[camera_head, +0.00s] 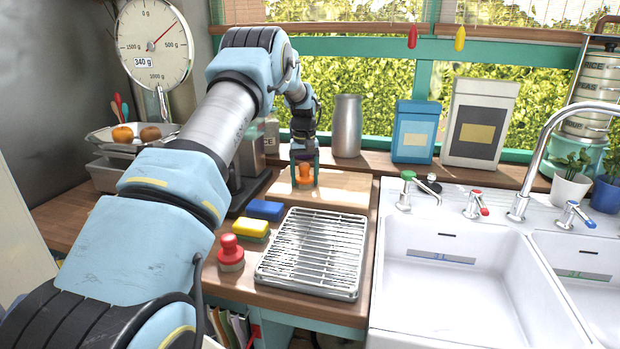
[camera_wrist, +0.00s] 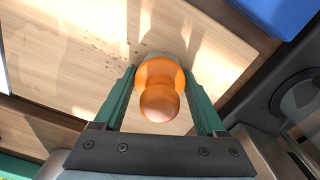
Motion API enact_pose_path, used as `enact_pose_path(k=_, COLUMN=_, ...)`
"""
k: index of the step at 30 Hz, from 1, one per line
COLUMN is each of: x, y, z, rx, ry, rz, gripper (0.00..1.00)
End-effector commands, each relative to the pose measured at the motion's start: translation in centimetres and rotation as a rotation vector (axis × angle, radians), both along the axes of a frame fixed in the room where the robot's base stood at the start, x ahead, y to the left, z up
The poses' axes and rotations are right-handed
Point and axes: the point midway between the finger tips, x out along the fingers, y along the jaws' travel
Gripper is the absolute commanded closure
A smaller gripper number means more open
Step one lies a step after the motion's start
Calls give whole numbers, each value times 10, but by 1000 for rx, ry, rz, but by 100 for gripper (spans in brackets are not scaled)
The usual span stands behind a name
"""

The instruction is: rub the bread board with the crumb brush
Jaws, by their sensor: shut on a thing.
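The crumb brush, with a round orange knob handle (camera_head: 305,173), stands on or just above the bread board; contact cannot be made out. The bread board (camera_head: 346,188) is a pale wooden slab at the back of the counter. My gripper (camera_head: 304,166) points down with its green fingers on either side of the orange knob, shut on it. In the wrist view the knob (camera_wrist: 160,92) sits between the fingertips and hides the brush's underside. Brown crumbs (camera_wrist: 95,42) lie scattered on the board (camera_wrist: 55,68) beside the brush.
A wire rack on a tray (camera_head: 313,252), blue sponge (camera_head: 265,210), yellow sponge (camera_head: 250,228) and red-knobbed object (camera_head: 231,254) lie in front of the board. A metal canister (camera_head: 347,127) and boxes (camera_head: 416,132) stand behind. The white sink (camera_head: 455,285) is to the right.

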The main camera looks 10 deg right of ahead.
Motion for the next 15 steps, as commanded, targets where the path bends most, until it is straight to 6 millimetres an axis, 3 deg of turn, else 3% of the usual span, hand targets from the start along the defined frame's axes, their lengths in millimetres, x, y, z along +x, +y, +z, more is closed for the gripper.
enact_pose_path(k=8, x=-1, y=5, z=-5, rx=9, ry=6, rz=2, gripper=72)
enact_pose_path(k=15, x=0, y=4, z=14, rx=8, ry=6, rz=2, gripper=72)
